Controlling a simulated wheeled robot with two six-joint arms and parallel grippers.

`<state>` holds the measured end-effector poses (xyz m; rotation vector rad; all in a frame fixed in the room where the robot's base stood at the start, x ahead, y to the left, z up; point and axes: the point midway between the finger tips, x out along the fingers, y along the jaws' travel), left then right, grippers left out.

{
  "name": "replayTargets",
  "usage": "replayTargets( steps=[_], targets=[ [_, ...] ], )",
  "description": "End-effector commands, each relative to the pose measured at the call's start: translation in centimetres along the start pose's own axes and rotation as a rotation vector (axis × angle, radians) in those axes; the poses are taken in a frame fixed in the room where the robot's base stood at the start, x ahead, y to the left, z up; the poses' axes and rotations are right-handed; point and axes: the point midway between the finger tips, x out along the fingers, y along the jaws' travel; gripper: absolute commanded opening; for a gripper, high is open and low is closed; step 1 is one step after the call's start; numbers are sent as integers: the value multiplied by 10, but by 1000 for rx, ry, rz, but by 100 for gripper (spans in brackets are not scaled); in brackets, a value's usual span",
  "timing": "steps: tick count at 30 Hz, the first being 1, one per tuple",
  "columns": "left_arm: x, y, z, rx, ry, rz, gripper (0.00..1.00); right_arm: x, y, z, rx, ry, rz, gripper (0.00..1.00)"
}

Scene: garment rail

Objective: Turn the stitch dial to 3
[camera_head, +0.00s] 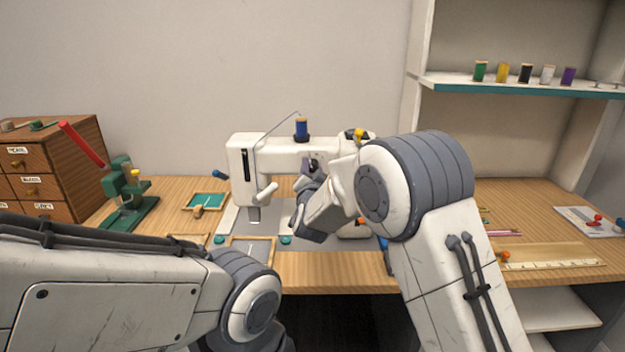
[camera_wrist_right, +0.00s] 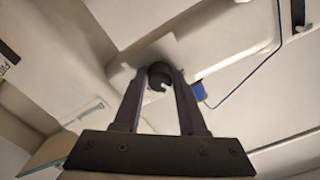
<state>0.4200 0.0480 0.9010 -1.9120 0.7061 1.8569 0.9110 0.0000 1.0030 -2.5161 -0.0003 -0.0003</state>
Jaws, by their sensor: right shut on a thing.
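The white sewing machine (camera_head: 243,160) stands on the wooden table with a blue thread spool (camera_head: 301,129) on top. The stitch dial (camera_wrist_right: 160,76) shows in the right wrist view as a round black knob with a pale mark, against the machine's white body. My right gripper (camera_wrist_right: 161,82) is shut on the dial, one finger on each side of it. In the head view the right gripper (camera_head: 312,172) is at the machine's front, mostly hidden by its own wrist and arm. The dial's numbers cannot be read. My left arm crosses the lower left; its gripper is not in view.
A green press with a red lever (camera_head: 125,190) and a wooden drawer cabinet (camera_head: 50,165) stand at the left. Small trays (camera_head: 206,202) lie before the machine. A shelf (camera_head: 520,88) with several spools is at the upper right. A ruler (camera_head: 555,264) lies at the right front.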

Motion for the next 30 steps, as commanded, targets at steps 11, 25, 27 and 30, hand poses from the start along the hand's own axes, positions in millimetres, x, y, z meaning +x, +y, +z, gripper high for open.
replayTargets(
  steps=[11,25,27,30],
  targets=[
    [11,-1,0,0,0,0,50,0,0,0,73,-1,1,0],
    [11,-1,0,0,0,0,50,0,0,0,73,-1,1,70],
    [11,-1,1,0,0,0,50,0,0,0,73,-1,1,70],
    [11,-1,1,0,0,0,50,0,0,0,73,-1,1,70]
  ],
)
